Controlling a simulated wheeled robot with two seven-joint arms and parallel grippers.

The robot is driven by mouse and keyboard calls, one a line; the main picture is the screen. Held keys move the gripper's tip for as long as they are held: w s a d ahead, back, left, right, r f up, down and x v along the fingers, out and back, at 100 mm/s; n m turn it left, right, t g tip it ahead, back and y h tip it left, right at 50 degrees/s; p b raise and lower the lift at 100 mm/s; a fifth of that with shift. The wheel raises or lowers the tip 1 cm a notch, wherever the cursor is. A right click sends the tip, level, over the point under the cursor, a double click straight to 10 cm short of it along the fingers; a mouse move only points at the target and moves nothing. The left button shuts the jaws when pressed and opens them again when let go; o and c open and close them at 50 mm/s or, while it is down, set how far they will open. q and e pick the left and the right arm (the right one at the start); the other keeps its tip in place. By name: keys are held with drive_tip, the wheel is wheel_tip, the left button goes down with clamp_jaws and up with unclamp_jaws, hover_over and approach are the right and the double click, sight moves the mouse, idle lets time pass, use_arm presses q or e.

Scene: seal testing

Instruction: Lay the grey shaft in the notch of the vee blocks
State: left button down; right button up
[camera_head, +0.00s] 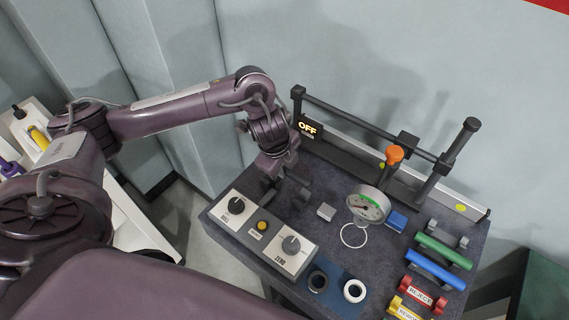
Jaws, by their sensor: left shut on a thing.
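My left gripper (285,196) is low over the table's left part, behind the panel's knobs. It is shut on a dark grey piece, which looks like the grey shaft (301,197); the fingers hide much of it, so its full outline is unclear. Two small light grey blocks, apparently the vee blocks (463,241), stand apart at the right of the table, behind a green bar. No shaft can be made out in their notches at this size. The gripper is well to their left. My right gripper is not in view.

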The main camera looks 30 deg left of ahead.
use_arm(q)
drive_tip(key=shift+f+b, duration=1.95)
drive_tip(key=shift+b+x, duration=0.65)
drive_tip(key=shift+x, duration=0.35)
drive_tip(key=shift+s+f, duration=0.1)
drive_tip(key=shift+s, duration=0.05)
drive_tip(key=shift+f, duration=0.5)
drive_tip(key=c, duration=1.2)
unclamp_jaws()
drive_tip(key=shift+s, duration=0.1)
drive_tip(key=shift+o, duration=0.2)
drive_tip(key=shift+f, duration=0.1)
